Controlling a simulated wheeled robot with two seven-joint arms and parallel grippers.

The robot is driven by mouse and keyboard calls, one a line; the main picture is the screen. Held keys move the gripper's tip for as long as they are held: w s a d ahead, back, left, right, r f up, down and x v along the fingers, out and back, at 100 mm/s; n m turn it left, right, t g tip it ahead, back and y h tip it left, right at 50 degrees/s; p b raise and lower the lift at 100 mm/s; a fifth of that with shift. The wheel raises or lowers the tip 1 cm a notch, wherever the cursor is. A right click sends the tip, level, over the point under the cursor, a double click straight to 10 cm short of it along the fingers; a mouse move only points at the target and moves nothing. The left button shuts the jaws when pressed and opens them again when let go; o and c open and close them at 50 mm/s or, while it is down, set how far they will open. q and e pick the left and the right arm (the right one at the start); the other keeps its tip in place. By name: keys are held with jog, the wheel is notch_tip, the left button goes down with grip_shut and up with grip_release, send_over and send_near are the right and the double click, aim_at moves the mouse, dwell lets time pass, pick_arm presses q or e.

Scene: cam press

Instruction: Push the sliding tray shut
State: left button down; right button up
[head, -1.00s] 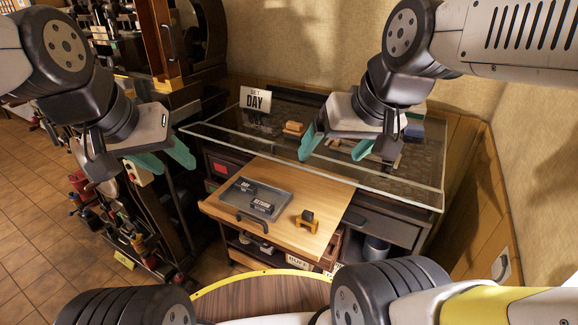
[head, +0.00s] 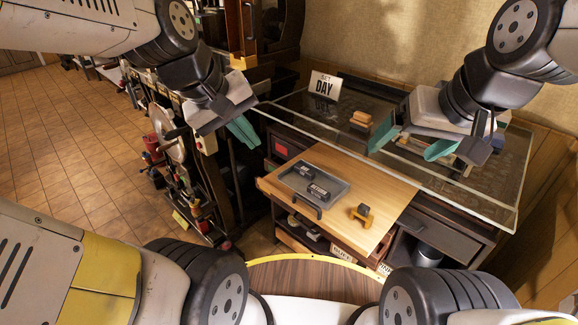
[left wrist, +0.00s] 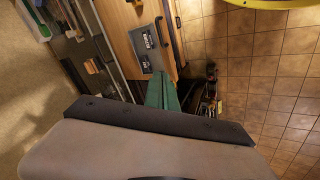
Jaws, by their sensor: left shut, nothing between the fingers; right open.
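The sliding tray is a light wooden board (head: 345,205) pulled out from the dark cabinet under a glass top, with a dark handle (head: 305,207) at its front edge. It also shows in the left wrist view (left wrist: 122,45). My left gripper (head: 243,131) is shut and empty, in the air by the tray's left side, apart from it in the head view. Its teal fingers (left wrist: 162,93) show in the left wrist view, overlapping the tray's edge; contact cannot be told. My right gripper (head: 411,144) is open and empty, above the glass top behind the tray.
A shallow grey tray (head: 332,186) with dark labelled blocks and a small yellow-orange block (head: 361,213) lie on the board. Machinery (head: 172,150) stands at left; the tiled floor (head: 60,150) is free.

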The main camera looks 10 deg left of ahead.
pick_arm(q)
jog(key=w+a+f+n+g, duration=0.1)
jog(key=w+f+n+g, duration=0.1)
jog(key=w+f+n, duration=0.8)
jog(key=n+g+y, duration=0.1)
jog(key=n+y, duration=0.1)
jog(key=n, duration=1.2)
send_near(261, 184)
jog(key=s+f, duration=0.5)
jog(key=f, duration=0.2)
jog(key=shift+w+d+r, duration=0.1)
jog(key=shift+w+d, duration=0.2)
jog(key=shift+w, duration=0.35)
jog(key=shift+w+d+f, duration=0.1)
jog(key=shift+w+d, duration=0.25)
jog(key=shift+w, duration=0.25)
jog(key=shift+w+d+r, duration=0.1)
jog(key=shift+w+d, duration=0.2)
jog(key=shift+w, duration=0.35)
jog(key=shift+w+d, duration=0.1)
jog(key=w+d, duration=0.3)
jog(key=w, duration=0.1)
jog(key=w+d, duration=0.3)
jog(key=w, duration=0.2)
jog(key=w+d, duration=0.4)
jog(key=shift+w, duration=0.4)
